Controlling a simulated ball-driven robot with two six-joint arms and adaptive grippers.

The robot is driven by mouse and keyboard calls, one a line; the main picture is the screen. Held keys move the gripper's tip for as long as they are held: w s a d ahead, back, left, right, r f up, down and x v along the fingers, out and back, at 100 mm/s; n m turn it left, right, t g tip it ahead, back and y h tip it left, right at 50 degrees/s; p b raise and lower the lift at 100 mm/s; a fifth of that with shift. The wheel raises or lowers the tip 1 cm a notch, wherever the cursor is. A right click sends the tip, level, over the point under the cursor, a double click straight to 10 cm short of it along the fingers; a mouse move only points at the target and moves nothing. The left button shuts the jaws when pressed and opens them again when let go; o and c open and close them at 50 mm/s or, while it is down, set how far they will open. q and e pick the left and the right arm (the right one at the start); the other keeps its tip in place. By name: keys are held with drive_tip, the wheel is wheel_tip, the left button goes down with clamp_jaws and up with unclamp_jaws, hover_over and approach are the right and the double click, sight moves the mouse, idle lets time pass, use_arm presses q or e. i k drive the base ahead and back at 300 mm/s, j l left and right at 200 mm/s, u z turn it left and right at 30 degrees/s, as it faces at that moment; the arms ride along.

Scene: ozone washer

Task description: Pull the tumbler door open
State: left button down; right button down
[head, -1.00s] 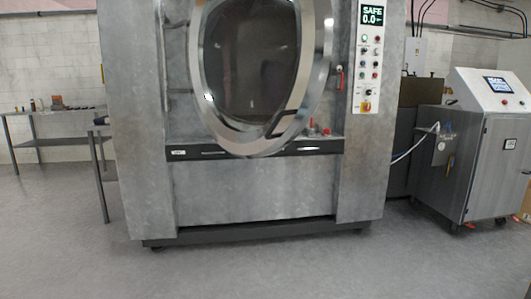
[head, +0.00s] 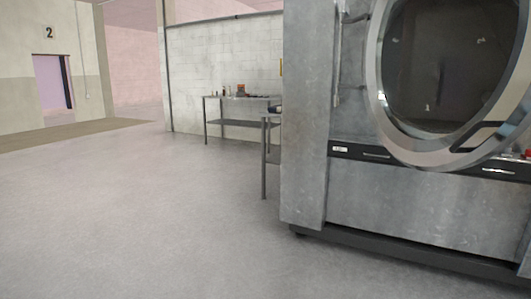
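The tumbler door (head: 400,128) is a large round door with a wide metal rim and a dark glass window (head: 445,65). It is on the front of the big grey metal washer (head: 305,120) at the right of the head view. The right part of the door is cut off by the picture edge. I cannot tell whether the door is fully shut or slightly ajar. A black and metal piece shows on the lower right of its rim. Neither of my grippers is in the head view.
A metal table (head: 230,98) with small items stands behind and left of the washer. A nearer table end (head: 264,150) is beside the washer's left side. Open grey floor (head: 130,220) fills the left and front. A doorway (head: 52,82) marked 2 is far left.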

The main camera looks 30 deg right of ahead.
sight(506, 115)
drive_tip(key=k+l+u, duration=0.15)
drive_tip(key=l+u, duration=0.15)
drive_tip(key=l, duration=0.3)
drive_tip(key=k+l+u, duration=0.3)
drive_tip(key=l, duration=0.25)
drive_tip(key=k+l+u, duration=0.15)
drive_tip(key=l+u, duration=0.15)
drive_tip(key=l, duration=0.25)
drive_tip(key=k+l+u, duration=0.3)
drive_tip(key=l, duration=0.15)
drive_tip(key=k+l+u, duration=0.3)
